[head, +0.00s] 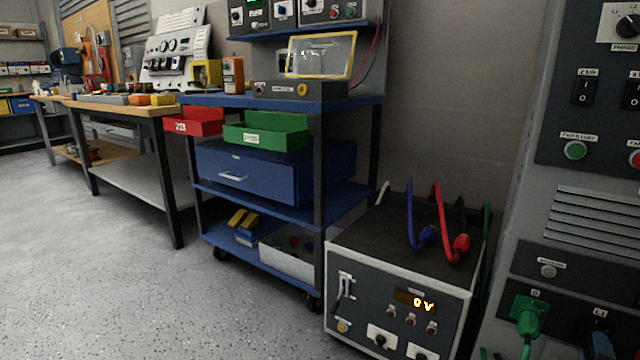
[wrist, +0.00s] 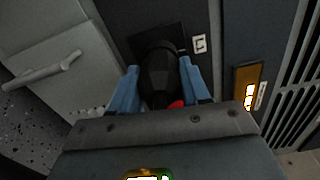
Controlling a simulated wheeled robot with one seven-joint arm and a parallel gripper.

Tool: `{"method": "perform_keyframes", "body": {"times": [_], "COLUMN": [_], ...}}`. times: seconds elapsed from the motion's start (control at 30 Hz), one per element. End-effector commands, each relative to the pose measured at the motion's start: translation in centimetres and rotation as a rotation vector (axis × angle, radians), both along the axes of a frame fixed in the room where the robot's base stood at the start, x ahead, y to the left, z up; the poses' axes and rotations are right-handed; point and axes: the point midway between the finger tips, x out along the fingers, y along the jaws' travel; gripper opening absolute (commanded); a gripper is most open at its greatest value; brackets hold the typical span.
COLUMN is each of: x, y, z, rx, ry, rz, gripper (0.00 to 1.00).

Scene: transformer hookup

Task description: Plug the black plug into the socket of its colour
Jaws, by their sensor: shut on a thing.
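The black plug (wrist: 160,72) is between the two blue fingers of my gripper (wrist: 158,88) in the wrist view, and the gripper is shut on it. The plug's far end points at a dark square socket plate (wrist: 143,38) on a dark panel, with a small white label (wrist: 200,43) beside it. The plug covers the middle of that plate, so I cannot tell whether it touches or enters the socket. A bit of red shows beside the plug near the fingers. My gripper is not in the head view.
In the head view a grey cabinet (head: 565,205) stands at the right, with a green plug (head: 527,315) low on it. A transformer box (head: 405,285) reading 0 V has blue and red plugs on top. A blue cart (head: 280,195) stands behind. The floor at left is clear.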

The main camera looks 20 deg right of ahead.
Motion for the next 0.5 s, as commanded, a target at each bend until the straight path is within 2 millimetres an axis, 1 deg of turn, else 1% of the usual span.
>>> {"method": "perform_keyframes", "body": {"times": [0.03, 0.17, 0.4, 0.5], "x": [0.12, 0.15, 0.11, 0.13], "y": [-0.82, -0.79, -0.85, -0.81], "z": [0.35, 0.20, 0.41, 0.38], "rx": [0.003, 0.059, 0.291, 0.362], "ry": [-0.007, -0.077, -0.347, -0.431], "rz": [-0.005, -0.005, -0.006, -0.006], "gripper": [0.00, 0.00, 0.00, 0.00]}}
